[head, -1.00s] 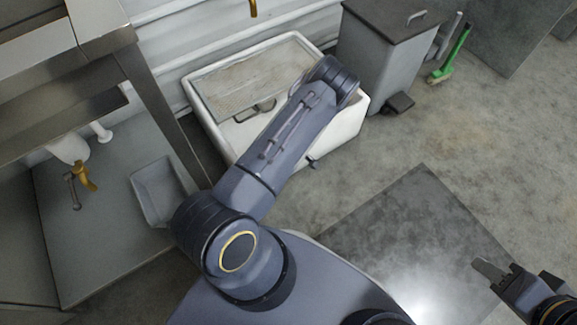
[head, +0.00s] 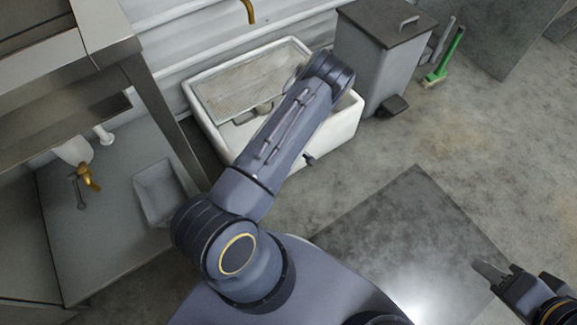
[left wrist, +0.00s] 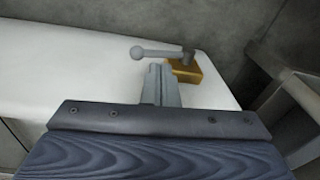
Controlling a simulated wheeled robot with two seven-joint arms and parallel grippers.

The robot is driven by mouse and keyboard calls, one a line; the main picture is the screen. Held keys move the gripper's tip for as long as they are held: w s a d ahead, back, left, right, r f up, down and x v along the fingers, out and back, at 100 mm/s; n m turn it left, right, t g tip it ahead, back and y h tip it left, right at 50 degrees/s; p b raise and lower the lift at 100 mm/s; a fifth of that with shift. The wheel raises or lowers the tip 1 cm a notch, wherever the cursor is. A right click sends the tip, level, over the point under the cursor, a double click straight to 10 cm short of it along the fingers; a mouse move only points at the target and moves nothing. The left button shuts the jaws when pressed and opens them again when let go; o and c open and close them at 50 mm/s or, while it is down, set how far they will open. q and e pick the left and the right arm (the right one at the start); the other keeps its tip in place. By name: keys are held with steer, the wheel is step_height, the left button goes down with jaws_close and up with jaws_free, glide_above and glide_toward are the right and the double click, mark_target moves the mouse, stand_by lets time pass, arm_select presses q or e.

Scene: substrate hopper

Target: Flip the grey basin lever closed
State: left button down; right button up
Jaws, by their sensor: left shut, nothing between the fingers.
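In the left wrist view a grey lever (left wrist: 158,52) with a ball end lies roughly level, its pivot on a brass block (left wrist: 185,70) against a white surface (left wrist: 80,75). My left gripper (left wrist: 160,72) is shut and empty, its fingertips just below the lever; I cannot tell whether they touch. In the head view my left arm hides this gripper. A white basin (head: 345,125) stands behind that arm, with a small dark piece (head: 309,158) on its front. My right gripper (head: 487,268) is at the lower right, apart from these; its opening is unclear.
A grey counter (head: 100,235) with a grey tray (head: 158,192) and brass tap (head: 90,180) is at the left. A lidded grey bin (head: 370,65) and green brush (head: 447,58) stand at the back right. The floor in front of the bin is open.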

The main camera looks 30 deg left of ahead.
arm_select(q)
steer(key=w+d+r+p, duration=0.1)
steer(key=w+d+r, duration=0.2)
steer(key=w+r, duration=0.3)
steer(key=shift+w+p, duration=0.15)
steer(key=shift+p, duration=0.25)
steer(key=shift+d, duration=0.15)
steer(key=s+d+r+m+t+h, duration=0.2)
steer(key=s+r+h, duration=0.1)
steer(key=r, duration=1.2)
steer(key=s+d+r+m+t+h, duration=0.1)
steer(key=s+d+r+m+h, duration=0.15)
steer(key=r, duration=1.15)
steer(key=s+d+r+m+t, duration=0.2)
steer(key=s+r+m, duration=0.3)
steer(key=s, duration=0.5)
steer(key=s+d+r+m+t, duration=0.15)
steer(key=s+r+m, duration=0.25)
steer(key=s+r, duration=0.5)
step_height(320, 180, up, 27)
steer(key=s+p, duration=0.1)
steer(key=p, duration=2.8)
steer(key=shift+s+a, duration=0.2)
steer(key=shift+s, duration=0.15)
